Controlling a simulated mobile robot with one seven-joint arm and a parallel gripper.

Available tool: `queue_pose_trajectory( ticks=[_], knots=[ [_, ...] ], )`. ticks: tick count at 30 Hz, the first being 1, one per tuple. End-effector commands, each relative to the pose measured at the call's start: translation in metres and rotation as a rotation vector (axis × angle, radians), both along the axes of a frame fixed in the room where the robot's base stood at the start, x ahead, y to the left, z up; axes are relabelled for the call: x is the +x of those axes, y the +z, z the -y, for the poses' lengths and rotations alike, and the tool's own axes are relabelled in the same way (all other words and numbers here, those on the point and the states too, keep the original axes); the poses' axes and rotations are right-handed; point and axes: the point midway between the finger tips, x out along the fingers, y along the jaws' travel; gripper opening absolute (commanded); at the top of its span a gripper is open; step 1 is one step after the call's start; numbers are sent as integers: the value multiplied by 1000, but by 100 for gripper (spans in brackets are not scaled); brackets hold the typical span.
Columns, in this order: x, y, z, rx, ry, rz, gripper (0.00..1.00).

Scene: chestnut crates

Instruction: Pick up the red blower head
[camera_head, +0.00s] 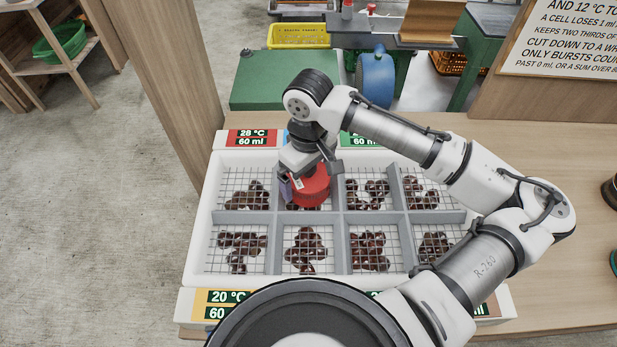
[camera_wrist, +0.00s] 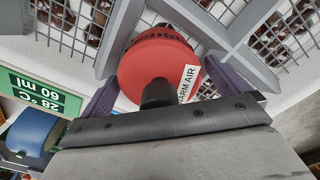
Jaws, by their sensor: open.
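The red blower head (camera_head: 312,188) sits over a back-row compartment of the crate, second from the left. In the wrist view the blower head (camera_wrist: 155,62) shows a round red body, a dark stub and a white label reading "ARM AIR". My gripper (camera_head: 303,186) is right at it from above. In the wrist view the purple fingers of my gripper (camera_wrist: 172,98) stand open, one on each side of the blower head. I cannot tell whether they touch it. The chestnuts under the blower head are mostly hidden.
The white crate (camera_head: 198,245) has grey dividers and wire mesh, with chestnuts (camera_head: 370,250) in its compartments. Temperature labels (camera_head: 252,138) line its back and front edges. A wooden post (camera_head: 165,75) stands at the left.

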Motion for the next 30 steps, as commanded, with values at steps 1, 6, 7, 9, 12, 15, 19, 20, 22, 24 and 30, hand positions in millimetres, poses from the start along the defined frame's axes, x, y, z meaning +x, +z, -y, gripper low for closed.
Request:
queue_pose_trajectory(
  ticks=[1, 6, 7, 9, 12, 15, 19, 20, 22, 24, 30],
  knots=[
    [0, -2, 0, 0, 0, 0, 100],
    [0, -4, 0, -1, 0, 1, 100],
    [0, -4, 0, -1, 0, 1, 100],
    [0, -3, 0, -1, 0, 1, 95],
    [0, -3, 0, -1, 0, 1, 82],
    [0, -3, 0, -1, 0, 1, 69],
    [0, -3, 0, -1, 0, 1, 52],
    [0, -3, 0, -1, 0, 1, 48],
    [0, -3, 0, 0, 0, 1, 43],
    [0, -3, 0, 0, 0, 1, 43],
    [0, 1, 0, 0, 0, 3, 43]
  ],
)
